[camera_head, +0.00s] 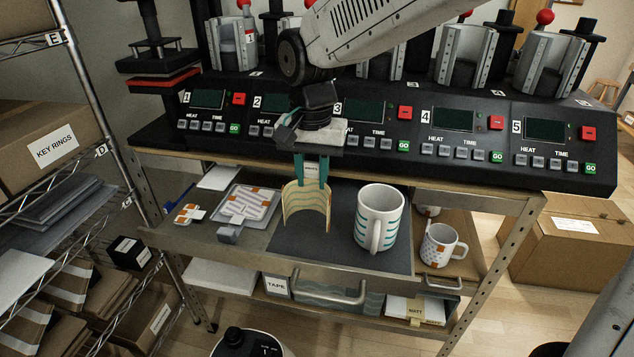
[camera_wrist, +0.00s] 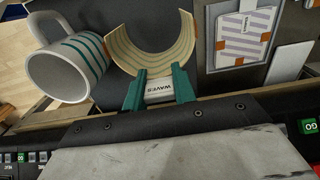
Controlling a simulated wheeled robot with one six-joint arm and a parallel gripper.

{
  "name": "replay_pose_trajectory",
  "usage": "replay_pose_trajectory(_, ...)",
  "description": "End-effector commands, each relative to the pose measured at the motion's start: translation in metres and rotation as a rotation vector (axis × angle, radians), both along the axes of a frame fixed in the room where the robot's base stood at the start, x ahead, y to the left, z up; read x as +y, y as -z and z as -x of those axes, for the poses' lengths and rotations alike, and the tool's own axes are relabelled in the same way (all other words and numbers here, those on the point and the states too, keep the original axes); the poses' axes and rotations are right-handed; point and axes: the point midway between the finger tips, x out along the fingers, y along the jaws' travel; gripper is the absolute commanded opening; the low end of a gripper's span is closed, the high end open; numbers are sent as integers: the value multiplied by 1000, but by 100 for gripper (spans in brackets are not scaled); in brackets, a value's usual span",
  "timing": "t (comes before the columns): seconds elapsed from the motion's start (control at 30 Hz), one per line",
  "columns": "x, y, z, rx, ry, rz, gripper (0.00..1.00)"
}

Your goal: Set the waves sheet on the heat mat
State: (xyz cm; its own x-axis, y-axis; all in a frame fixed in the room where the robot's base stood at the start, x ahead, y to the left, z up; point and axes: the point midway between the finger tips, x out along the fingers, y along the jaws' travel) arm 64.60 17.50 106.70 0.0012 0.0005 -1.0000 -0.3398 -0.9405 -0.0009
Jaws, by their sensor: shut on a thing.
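The waves sheet (camera_head: 304,210) is a curved cream sheet with wavy stripes; in the wrist view (camera_wrist: 152,58) it bends in a U away from my fingers. My gripper (camera_head: 312,172) is shut on its white tab, marked WAVES in the wrist view (camera_wrist: 159,88). The sheet hangs over the left part of the dark grey heat mat (camera_head: 345,258); I cannot tell whether its lower edge touches. A white mug with teal wavy stripes (camera_head: 378,220) stands upright on the mat, right of the sheet; it also shows in the wrist view (camera_wrist: 68,62).
A tray with a patterned sheet (camera_head: 245,207) lies left of the mat. A mug with orange squares (camera_head: 440,247) stands to the right. The press control panel (camera_head: 370,125) with numbered stations runs along the back. Bare mat shows in front of the mug and sheet.

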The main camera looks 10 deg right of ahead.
Motion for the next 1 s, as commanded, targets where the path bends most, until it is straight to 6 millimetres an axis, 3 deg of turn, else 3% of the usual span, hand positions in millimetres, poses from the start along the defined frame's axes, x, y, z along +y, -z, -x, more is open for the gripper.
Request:
replay_pose_trajectory(0.13, -1, 21, 1, 4, 2, 2, 10)
replay_pose_trajectory(0.53, -1, 27, 0, 1, 2, 1, 10)
replay_pose_trajectory(0.57, -1, 26, 0, 1, 2, 1, 35)
replay_pose_trajectory(0.6, -1, 26, 0, 1, 2, 1, 46)
replay_pose_trajectory(1.0, -1, 19, 0, 0, 2, 0, 48)
